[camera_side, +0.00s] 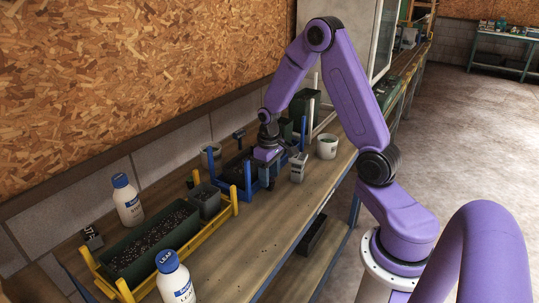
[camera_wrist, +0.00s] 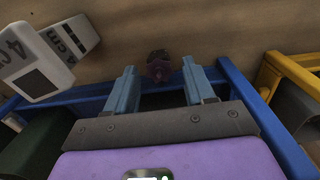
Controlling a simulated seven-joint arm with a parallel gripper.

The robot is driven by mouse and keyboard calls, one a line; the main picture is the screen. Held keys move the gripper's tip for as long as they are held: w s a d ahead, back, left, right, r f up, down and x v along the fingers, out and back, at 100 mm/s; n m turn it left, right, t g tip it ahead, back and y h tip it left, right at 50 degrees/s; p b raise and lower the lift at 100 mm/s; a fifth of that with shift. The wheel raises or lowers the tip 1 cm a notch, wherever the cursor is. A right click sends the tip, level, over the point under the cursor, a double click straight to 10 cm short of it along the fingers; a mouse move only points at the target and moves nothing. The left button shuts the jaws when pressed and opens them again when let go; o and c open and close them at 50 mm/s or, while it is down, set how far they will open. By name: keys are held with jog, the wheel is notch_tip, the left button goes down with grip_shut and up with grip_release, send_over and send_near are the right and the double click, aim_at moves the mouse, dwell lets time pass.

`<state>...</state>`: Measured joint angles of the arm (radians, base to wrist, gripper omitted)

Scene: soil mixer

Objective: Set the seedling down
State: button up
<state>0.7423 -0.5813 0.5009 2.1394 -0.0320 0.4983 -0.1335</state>
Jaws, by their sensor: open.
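My gripper (camera_side: 267,178) is low over the blue rack (camera_side: 238,188) on the bench in the side view. In the wrist view my gripper (camera_wrist: 159,82) is open, with its two light blue fingers apart. A small dark reddish clump, which looks like the seedling (camera_wrist: 159,65), shows between the fingertips, with a gap on each side. I cannot tell what it rests on. In the side view the seedling cannot be made out.
A white block marked with numbers (camera_wrist: 30,62) stands close to the left finger. A yellow rack (camera_side: 188,243) holds a dark soil trough. White bottles (camera_side: 127,203) and a white pot (camera_side: 327,147) stand on the bench.

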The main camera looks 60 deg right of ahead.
notch_tip(320, 180, up, 9)
jog(key=s+a+r+n, duration=0.2)
jog(key=s+a+n, duration=0.1)
jog(key=a, duration=0.6)
jog(key=s+a+r+n, duration=0.1)
jog(key=s+a+n, duration=0.3)
jog(key=s, duration=0.6)
jog(key=s+a+r+n, duration=0.1)
jog(key=s+a+n, duration=0.4)
jog(key=s, duration=0.5)
jog(key=shift+s+a+y, duration=0.3)
jog(key=shift+a, duration=0.6)
jog(key=shift+o, duration=0.5)
jog(key=shift+s+n, duration=0.3)
jog(key=shift+s, duration=0.25)
